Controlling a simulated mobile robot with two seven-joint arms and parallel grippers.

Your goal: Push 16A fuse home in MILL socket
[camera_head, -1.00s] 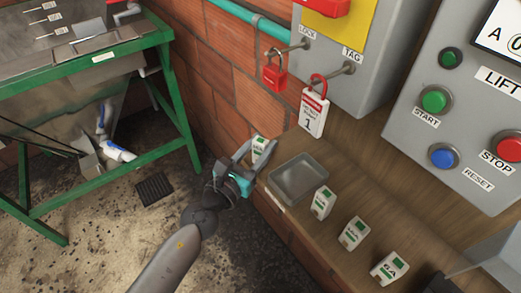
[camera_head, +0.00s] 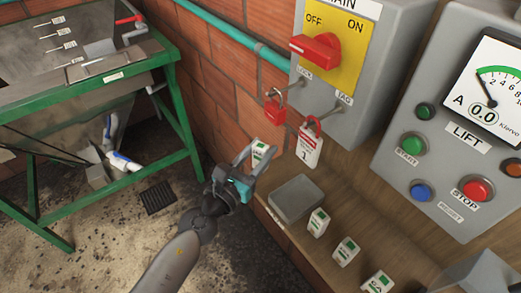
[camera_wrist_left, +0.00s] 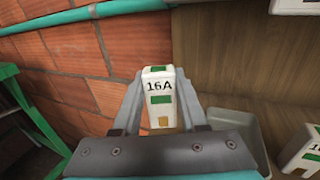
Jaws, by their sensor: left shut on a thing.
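My left gripper (camera_head: 256,168) is shut on the white and green 16A fuse (camera_head: 259,153), held above the left end of the wooden shelf (camera_head: 268,209). In the left wrist view the fuse (camera_wrist_left: 159,98) stands upright between the two fingers, its "16A" label facing the camera. No socket marked MILL can be made out in either view. My right gripper is not in view.
A grey tray (camera_head: 277,205) sits on the shelf beside the gripper. Three more fuses stand right of it, the nearest here (camera_head: 318,222). Above are a red padlock (camera_head: 276,112), a tag (camera_head: 309,147), the MAIN switch box (camera_head: 365,75) and the LIFT panel (camera_head: 440,125).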

